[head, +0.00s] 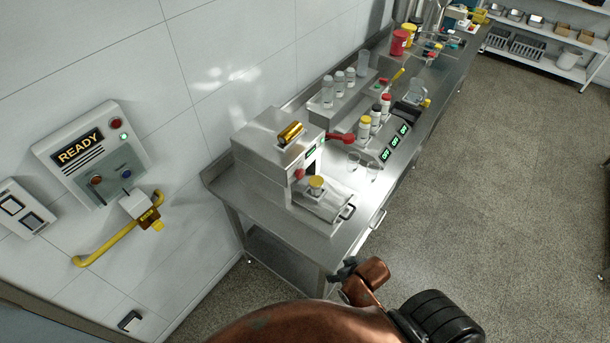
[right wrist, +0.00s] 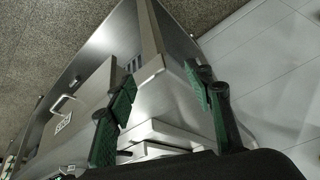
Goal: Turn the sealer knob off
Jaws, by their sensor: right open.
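A steel bench machine (head: 277,150) stands at the near end of the bench, with a red knob (head: 299,174) on its front, a small green display and a yellow-topped jar (head: 316,184) below. I cannot tell for sure whether this red knob is the sealer knob. My copper-coloured arm rises at the bottom of the head view, and a small dark part of a gripper (head: 345,269) shows by the bench's near corner. In the right wrist view my right gripper (right wrist: 162,80) is open, its green-padded fingers apart over steel surfaces, with nothing between them. My left gripper is not seen.
A wall panel (head: 92,153) reading READY has several knobs and lights; a yellow rail (head: 105,245) is below. Farther along the steel bench (head: 217,185) are capped bottles (head: 364,127) and a unit with displays reading OFF (head: 393,147). The floor right is clear.

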